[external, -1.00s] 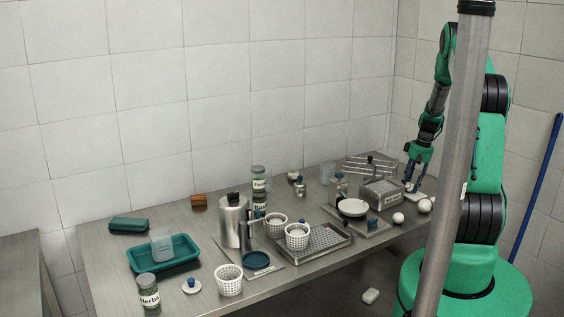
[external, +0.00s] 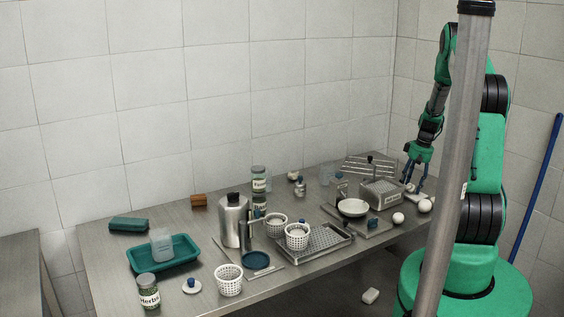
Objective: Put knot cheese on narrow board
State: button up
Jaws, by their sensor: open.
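My gripper (external: 414,186) is open and points down over the right end of the steel table. A small white rounded piece (external: 410,188) sits at its fingertips, partly hidden by them; it may be the knot cheese. A pale flat slab (external: 414,197) lies just below the fingers and may be the narrow board; I cannot tell whether the white piece touches it. Two other white balls, one at the table's front edge (external: 398,218) and one farther right (external: 425,205), are clear of the gripper.
A perforated tray (external: 325,244), white perforated baskets (external: 228,283) and a steel bottle (external: 233,222) crowd the middle.

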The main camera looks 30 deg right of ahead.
notch_tip(320, 180, up, 12)
jog(key=s+d+p, duration=0.1)
jog(key=shift+s+d, duration=0.25)
jog(key=shift+d, duration=0.05)
dwell(0.8)
jog(key=s+a+r+n+t+h, duration=0.1)
jog(key=s+a+r, duration=0.1)
jog(key=a+r, duration=2.3)
jog(key=s+a+r+t, duration=0.1)
jog(key=s+a+r, duration=0.1)
jog(key=s+a, duration=0.35)
jog(key=s+a+r, duration=0.2)
jog(key=s+a, duration=0.1)
jog(key=a, duration=0.5)
jog(key=s+a+t, duration=0.1)
jog(key=s+a, duration=0.4)
jog(key=s, duration=0.2)
jog(key=s+a+n+t, duration=0.1)
jog(key=s+a, duration=0.3)
jog(key=s, duration=0.3)
jog(key=shift+s+a+r, duration=0.3)
jog(key=shift+a+r, duration=0.05)
